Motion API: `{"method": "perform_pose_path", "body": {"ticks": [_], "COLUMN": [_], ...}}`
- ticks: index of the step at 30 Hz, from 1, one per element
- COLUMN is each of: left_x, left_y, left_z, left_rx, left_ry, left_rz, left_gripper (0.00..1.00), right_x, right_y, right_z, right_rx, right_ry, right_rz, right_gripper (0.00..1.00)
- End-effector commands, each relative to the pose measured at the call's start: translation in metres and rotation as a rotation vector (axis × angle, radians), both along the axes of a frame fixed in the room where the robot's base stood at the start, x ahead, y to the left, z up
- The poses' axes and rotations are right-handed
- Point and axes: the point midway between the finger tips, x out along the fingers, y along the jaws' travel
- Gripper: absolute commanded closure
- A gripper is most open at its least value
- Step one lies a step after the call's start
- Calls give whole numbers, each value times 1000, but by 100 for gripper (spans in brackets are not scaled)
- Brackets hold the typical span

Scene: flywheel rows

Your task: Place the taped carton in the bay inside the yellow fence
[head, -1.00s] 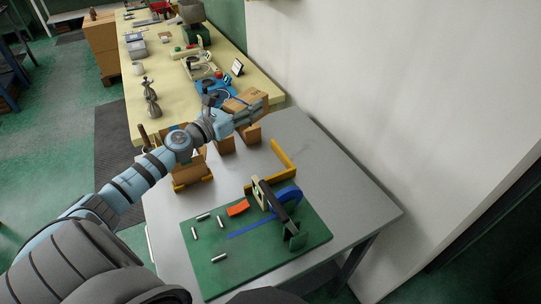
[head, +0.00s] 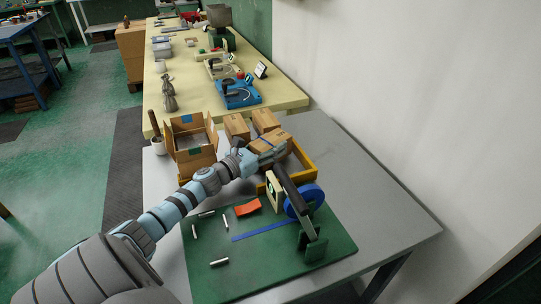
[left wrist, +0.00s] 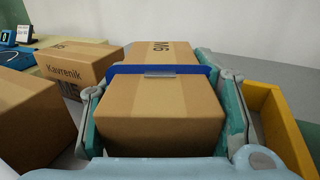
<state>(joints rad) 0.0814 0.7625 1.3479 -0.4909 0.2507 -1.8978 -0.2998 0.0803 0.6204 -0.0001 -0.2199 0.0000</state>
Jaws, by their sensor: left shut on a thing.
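My left gripper (head: 268,149) is shut on the taped carton (head: 272,139), a small brown box. The yellow fence (head: 306,162) stands on the grey table, right of and in front of the carton. In the left wrist view the fence (left wrist: 282,125) is close to the right finger. The carton is beside or over the bay; I cannot tell whether its underside touches the table. My right gripper is not in view.
Two other cartons (head: 236,127) (head: 266,120) stand behind the held one. An open box (head: 195,153) stands to the left. The table's right side (head: 375,205) is clear.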

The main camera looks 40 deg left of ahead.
Motion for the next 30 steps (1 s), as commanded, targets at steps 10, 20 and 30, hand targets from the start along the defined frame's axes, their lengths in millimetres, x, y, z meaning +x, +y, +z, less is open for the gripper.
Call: {"method": "perform_pose_path", "body": {"ticks": [10, 20, 30], "left_x": [0, 0, 0], "left_y": [-1, 0, 0], "left_z": [-12, -16, -13], "left_rx": [1, 0, 0], "left_ry": [-4, -1, -1], "left_rz": [-2, -1, -1], "left_gripper": [100, 24, 24], "right_x": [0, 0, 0], "right_y": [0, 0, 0], "right_z": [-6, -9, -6], "right_rx": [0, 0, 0], "right_ry": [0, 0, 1], "right_rz": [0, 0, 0], "right_gripper": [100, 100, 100]}}
